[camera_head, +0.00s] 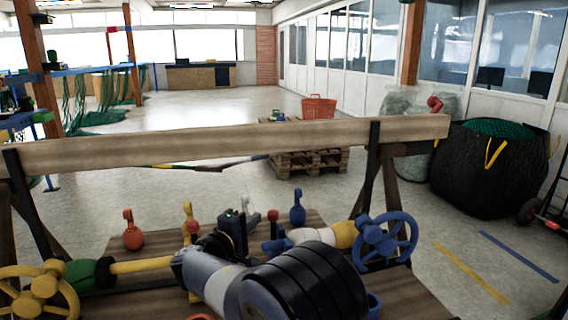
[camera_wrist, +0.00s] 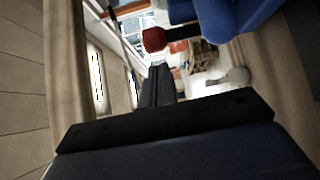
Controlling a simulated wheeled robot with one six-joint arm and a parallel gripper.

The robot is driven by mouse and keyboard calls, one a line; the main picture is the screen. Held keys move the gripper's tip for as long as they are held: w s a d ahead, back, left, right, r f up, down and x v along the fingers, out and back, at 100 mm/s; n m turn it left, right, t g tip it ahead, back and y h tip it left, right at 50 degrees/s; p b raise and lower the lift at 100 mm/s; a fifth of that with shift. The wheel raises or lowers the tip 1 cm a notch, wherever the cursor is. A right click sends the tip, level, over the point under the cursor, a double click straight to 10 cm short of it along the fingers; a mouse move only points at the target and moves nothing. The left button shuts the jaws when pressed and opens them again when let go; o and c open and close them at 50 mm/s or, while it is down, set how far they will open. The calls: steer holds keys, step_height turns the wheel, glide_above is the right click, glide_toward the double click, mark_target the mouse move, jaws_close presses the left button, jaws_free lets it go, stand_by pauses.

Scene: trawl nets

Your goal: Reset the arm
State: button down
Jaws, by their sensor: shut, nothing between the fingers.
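My gripper (camera_head: 236,222) is at the end of my arm in the lower middle of the head view, above the wooden bench and in front of the wooden beam. In the wrist view the dark fingers (camera_wrist: 157,86) are together with nothing between them. My arm hides part of the bench top. A red-ended piece (camera_wrist: 155,39) and a large blue part (camera_wrist: 225,20) are close by in the wrist view; I cannot tell whether they touch the gripper.
A wooden beam (camera_head: 200,146) spans the bench's back. A yellow wheel (camera_head: 38,292), a blue wheel (camera_head: 385,241), an orange shackle-like piece (camera_head: 133,232) and a blue one (camera_head: 297,208) surround my arm. Beyond are a pallet (camera_head: 305,162), an orange crate (camera_head: 319,107) and a black bag (camera_head: 480,175).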

steer(key=w+p, duration=0.1)
steer(key=p, duration=0.2)
steer(key=n+g+p, duration=0.1)
steer(key=p, duration=0.2)
steer(key=w+a+p, duration=0.1)
steer(key=p, duration=0.2)
steer(key=shift+w+r+g+y, duration=0.25)
steer(key=shift+w+g+y, duration=0.05)
steer(key=shift+w+n+p, duration=0.15)
steer(key=shift+n+p, duration=0.15)
steer(key=shift+p, duration=0.7)
steer(key=f+b+v, duration=0.1)
steer(key=v, duration=0.5)
steer(key=shift+r, duration=0.3)
